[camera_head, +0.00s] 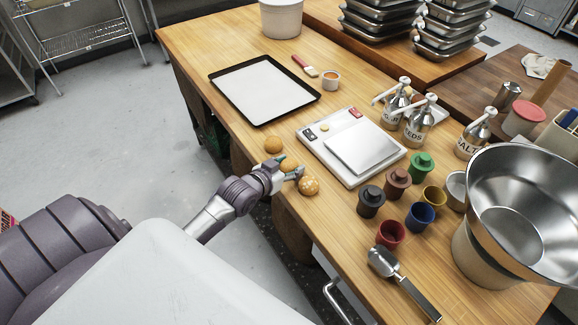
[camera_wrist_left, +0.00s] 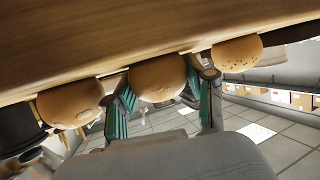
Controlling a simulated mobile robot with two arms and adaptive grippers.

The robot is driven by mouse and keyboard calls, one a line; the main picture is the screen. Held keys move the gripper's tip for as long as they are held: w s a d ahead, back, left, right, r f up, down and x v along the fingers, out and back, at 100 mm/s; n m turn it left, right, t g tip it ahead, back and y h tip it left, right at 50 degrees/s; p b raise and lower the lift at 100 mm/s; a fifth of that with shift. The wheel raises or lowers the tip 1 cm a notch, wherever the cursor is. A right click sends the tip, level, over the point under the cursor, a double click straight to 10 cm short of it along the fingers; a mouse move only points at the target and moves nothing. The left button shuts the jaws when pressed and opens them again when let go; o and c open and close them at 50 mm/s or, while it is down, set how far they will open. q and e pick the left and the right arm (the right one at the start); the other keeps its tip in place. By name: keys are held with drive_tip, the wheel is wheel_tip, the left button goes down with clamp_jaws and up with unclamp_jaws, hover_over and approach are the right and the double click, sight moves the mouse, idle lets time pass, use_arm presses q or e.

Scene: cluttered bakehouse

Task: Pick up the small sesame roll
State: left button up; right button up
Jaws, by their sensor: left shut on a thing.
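Three round rolls sit in a row along the table's near left edge. My left gripper (camera_head: 290,166) is shut on the middle roll (camera_head: 288,161), with a teal-padded finger on either side of it. This golden-brown middle roll (camera_wrist_left: 157,76) is between the fingers in the left wrist view; I cannot make out its topping clearly. A plain-looking roll (camera_head: 273,145) is just beyond; the wrist view shows small specks on this roll (camera_wrist_left: 237,54). A roll with pale spots (camera_head: 309,186) is on the near side, with pale patches in the wrist view (camera_wrist_left: 70,104). My right gripper is not in view.
A white scale (camera_head: 350,141) stands right of the rolls, and a dark-rimmed tray (camera_head: 262,88) lies farther back. Several coloured cups, such as a black one (camera_head: 370,201), and a metal scoop (camera_head: 402,283) are nearer. A big steel bowl (camera_head: 527,210) fills the right.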

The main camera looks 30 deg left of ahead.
sight(293, 163)
use_arm(q)
drive_tip(key=shift+r, duration=0.5)
drive_tip(key=r, duration=0.2)
drive_tip(key=d+r, duration=0.1)
drive_tip(key=shift+w+r+b, duration=0.25)
drive_tip(key=shift+r+b, duration=0.15)
drive_tip(key=w+d+r+b, duration=0.1)
drive_tip(key=w+d+r, duration=0.45)
drive_tip(key=d, duration=0.35)
drive_tip(key=s+d+r, duration=0.2)
drive_tip(key=s+r, duration=0.1)
drive_tip(key=s, duration=0.4)
drive_tip(key=s+d+r, duration=0.1)
drive_tip(key=s+r, duration=0.1)
drive_tip(key=s, duration=0.5)
drive_tip(key=w+a+f, duration=0.1)
drive_tip(key=w+f, duration=0.1)
drive_tip(key=w, duration=0.4)
drive_tip(key=w+a+f, duration=0.1)
drive_tip(key=w+f, duration=0.1)
drive_tip(key=w, duration=0.5)
drive_tip(key=shift+w+a+f, duration=0.15)
drive_tip(key=shift+a, duration=0.2)
